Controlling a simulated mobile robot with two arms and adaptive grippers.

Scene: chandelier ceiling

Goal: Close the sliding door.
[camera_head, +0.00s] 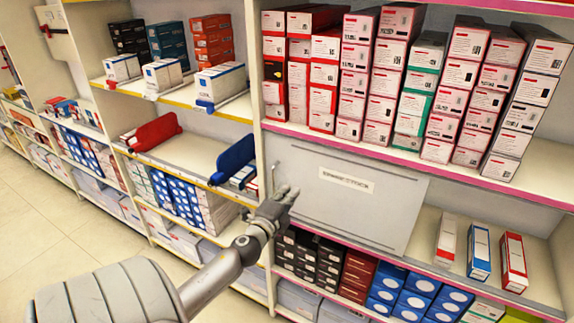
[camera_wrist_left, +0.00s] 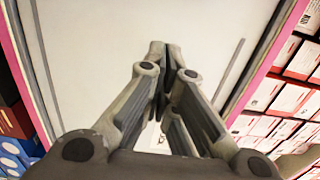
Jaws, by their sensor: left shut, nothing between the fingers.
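The sliding door (camera_head: 390,205) is a pale grey panel with a "SPARE STOCK" label (camera_head: 347,180). It covers the left and middle part of a shelf bay; the bay's right part is open. A thin upright handle (camera_head: 274,178) shows near the door's left edge. My left gripper (camera_head: 288,192) is shut and empty, in front of the door's left part, just right of the handle. I cannot tell whether it touches. In the left wrist view, the shut fingertips (camera_wrist_left: 158,50) point at the pale panel (camera_wrist_left: 195,25). My right gripper is not in view.
Three slim boxes (camera_head: 480,250) stand in the open part of the bay, right of the door. Stacked red and white boxes (camera_head: 370,80) fill the shelf above. Dark and blue boxes (camera_head: 400,292) stand below. Pink shelf edges (camera_head: 470,172) run along the bay. Floor (camera_head: 50,215) is clear at left.

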